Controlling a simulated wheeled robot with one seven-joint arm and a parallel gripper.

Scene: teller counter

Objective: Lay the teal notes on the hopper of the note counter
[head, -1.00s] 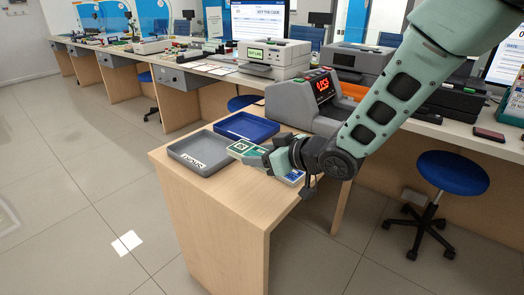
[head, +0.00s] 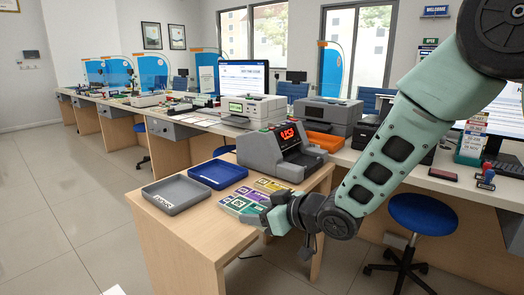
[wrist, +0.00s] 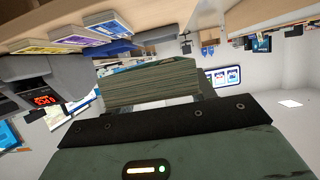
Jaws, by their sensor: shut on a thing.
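The grey note counter (head: 258,152), with a lit red display, stands on the desk behind and beyond my gripper. Its display also shows in the wrist view (wrist: 44,100). The held notes are apart from the counter.
Purple notes (head: 251,193) and yellow notes (head: 269,184) lie on the desk between my gripper and the counter. A grey tray (head: 153,203) and a blue tray (head: 205,181) sit to the left. A blue stool (head: 424,213) stands right of the desk.

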